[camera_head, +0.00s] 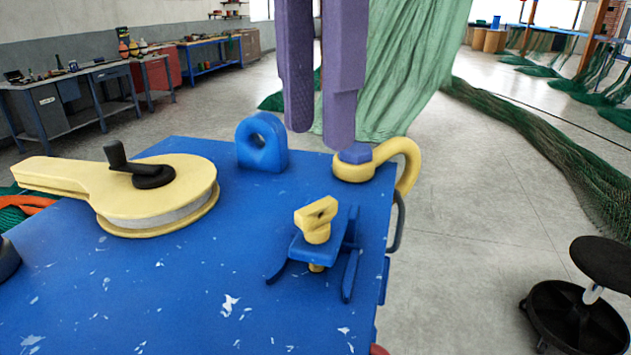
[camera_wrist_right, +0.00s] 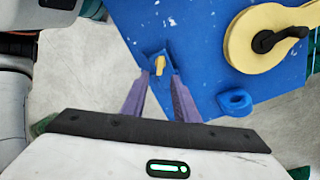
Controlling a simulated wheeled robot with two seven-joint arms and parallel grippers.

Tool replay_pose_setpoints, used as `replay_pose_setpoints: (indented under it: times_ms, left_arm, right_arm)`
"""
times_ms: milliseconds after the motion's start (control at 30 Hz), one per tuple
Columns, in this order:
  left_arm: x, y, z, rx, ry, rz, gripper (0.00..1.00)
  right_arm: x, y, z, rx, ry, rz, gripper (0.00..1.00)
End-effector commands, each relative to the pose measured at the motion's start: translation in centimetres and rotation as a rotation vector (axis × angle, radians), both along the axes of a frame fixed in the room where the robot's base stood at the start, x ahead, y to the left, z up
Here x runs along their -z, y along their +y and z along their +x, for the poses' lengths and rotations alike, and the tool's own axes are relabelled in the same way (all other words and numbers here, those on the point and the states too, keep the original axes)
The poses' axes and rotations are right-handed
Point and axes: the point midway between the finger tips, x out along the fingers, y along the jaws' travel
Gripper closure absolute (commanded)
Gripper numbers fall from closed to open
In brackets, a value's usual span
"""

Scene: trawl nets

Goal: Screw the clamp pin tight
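The clamp pin (camera_head: 317,220) is yellow with a flat bar-shaped head. It stands upright in a blue clamp (camera_head: 303,247) near the right side of the blue table; a yellow end shows beneath the clamp body. My right gripper (camera_head: 321,142) has purple fingers hanging down from the top of the head view, above the pin and apart from it. In the right wrist view the fingers (camera_wrist_right: 161,68) are spread with a gap, and the pin head (camera_wrist_right: 160,64) shows between and beyond their tips. Nothing is held. My left gripper is not in view.
The blue table (camera_head: 180,285) also bears a yellow reel housing (camera_head: 75,180) with a black crank (camera_head: 145,170), a blue eye lug (camera_head: 262,145) and a yellow shackle (camera_head: 405,155) at the far right corner. A green net (camera_head: 410,70) hangs behind. A black stool (camera_head: 575,310) stands right.

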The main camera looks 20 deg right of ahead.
Motion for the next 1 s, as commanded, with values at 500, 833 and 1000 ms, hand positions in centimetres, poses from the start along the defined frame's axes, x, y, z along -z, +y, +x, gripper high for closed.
replay_pose_setpoints:
  times_ms: [500,833,1000]
  left_arm:
    - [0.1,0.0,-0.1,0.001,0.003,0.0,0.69]
    - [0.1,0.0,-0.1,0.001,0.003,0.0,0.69]
    - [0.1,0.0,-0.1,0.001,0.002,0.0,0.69]
  right_arm:
    - [7.4,0.0,0.0,0.0,0.002,0.003,0.73]
    - [7.9,0.1,0.0,0.001,-0.001,0.005,0.73]
    - [7.9,0.1,0.0,0.001,0.0,0.004,0.9]
